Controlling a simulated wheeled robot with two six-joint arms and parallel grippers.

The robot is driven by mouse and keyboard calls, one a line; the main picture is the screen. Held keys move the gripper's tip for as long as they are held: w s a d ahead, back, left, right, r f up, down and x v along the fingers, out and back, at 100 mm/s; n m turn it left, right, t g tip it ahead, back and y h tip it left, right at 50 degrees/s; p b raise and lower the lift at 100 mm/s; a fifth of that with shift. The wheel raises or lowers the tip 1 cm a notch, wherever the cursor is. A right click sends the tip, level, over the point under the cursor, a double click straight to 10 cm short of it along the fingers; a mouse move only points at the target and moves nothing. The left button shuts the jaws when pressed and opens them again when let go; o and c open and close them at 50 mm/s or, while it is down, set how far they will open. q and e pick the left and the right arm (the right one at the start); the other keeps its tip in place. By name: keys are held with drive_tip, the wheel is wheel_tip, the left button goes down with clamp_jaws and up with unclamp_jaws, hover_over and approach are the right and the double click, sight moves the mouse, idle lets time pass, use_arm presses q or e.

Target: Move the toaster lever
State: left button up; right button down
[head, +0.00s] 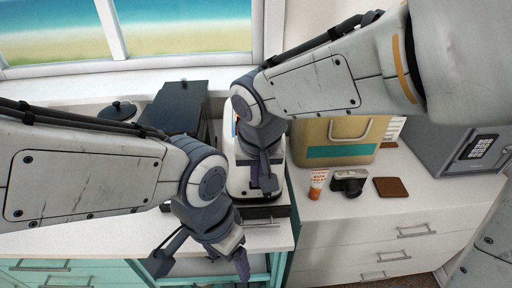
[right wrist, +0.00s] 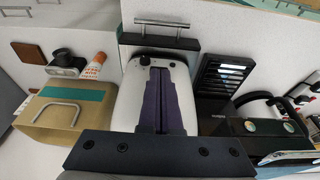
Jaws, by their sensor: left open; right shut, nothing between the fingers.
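The white toaster (head: 236,183) stands on the counter in the middle of the head view, partly hidden behind my right gripper. In the right wrist view the toaster (right wrist: 128,105) is below the camera, with a small dark knob (right wrist: 145,62) near its end; I cannot tell if this is the lever. My right gripper (head: 265,183) is shut and empty, with its fingers (right wrist: 163,75) over the toaster's end; contact cannot be told. My left gripper (head: 202,264) is open and empty, low in front of the counter, apart from the toaster.
A tan box (head: 340,132) with a handle stands right of the toaster. A sunscreen tube (head: 317,184), a camera (head: 349,182) and a brown wallet (head: 393,187) lie in front. A grey safe (head: 466,150) is far right. A dark slotted rack (right wrist: 225,76) shows beside the toaster.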

drive_tip(key=v, duration=0.7)
drive_tip(key=shift+r, duration=0.35)
drive_tip(key=shift+s, duration=0.1)
